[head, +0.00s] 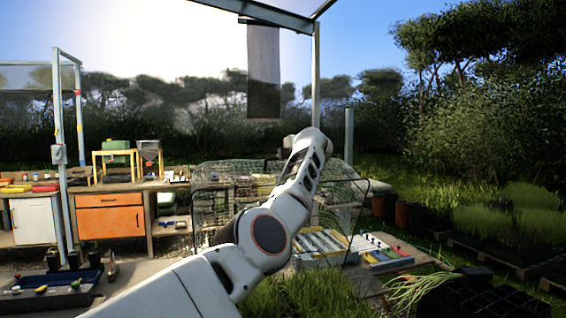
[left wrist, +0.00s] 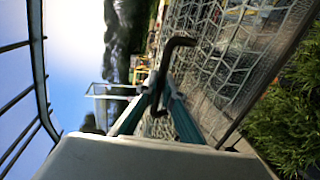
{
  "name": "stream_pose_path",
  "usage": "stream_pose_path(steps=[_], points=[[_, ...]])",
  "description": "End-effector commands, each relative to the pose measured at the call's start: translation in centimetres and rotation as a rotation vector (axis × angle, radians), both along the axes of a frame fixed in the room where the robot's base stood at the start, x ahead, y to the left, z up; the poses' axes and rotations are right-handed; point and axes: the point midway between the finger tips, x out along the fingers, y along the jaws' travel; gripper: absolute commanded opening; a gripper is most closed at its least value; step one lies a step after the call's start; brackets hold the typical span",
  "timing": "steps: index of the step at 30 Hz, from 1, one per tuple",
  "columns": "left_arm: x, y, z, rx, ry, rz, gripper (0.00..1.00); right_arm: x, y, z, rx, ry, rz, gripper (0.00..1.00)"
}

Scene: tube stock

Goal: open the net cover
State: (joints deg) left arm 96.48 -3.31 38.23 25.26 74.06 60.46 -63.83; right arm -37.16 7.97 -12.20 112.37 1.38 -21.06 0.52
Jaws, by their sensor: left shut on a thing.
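The net cover (head: 218,205) is a wire mesh on a thin dark frame in the middle of the head view, behind my left arm. Its mesh also fills the upper right of the left wrist view (left wrist: 235,45). A dark bent handle (left wrist: 172,58) stands beside the mesh there. My left gripper (left wrist: 160,92) has its fingers shut on this handle. In the head view my left arm's links hide the fingers and part of the cover. How far the cover is raised I cannot tell. My right gripper is in neither view.
A table with white and coloured strips (head: 325,243) stands right of my arm, partly under the mesh. A workbench with an orange cabinet (head: 109,214) is at the left. Black trays (head: 490,298) and green plants are at the right. A metal post (head: 316,80) rises behind my arm.

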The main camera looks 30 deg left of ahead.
Motion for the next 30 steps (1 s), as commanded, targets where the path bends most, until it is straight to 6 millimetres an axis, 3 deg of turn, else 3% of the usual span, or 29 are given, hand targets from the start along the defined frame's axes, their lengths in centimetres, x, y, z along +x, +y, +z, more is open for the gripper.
stream_pose_path(steps=[17, 18, 19, 30], points=[[-0.03, -0.04, 0.05, 0.001, 0.002, 0.000, 0.00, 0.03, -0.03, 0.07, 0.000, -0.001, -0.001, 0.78], [-0.03, -0.04, 0.05, 0.000, 0.001, 0.000, 0.17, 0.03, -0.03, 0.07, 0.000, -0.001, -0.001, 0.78], [-0.03, -0.04, 0.06, 0.000, 0.001, 0.000, 0.24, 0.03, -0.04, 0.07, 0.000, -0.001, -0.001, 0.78], [-0.03, -0.03, 0.05, -0.001, 0.001, 0.000, 0.24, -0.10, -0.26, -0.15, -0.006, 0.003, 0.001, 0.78]])
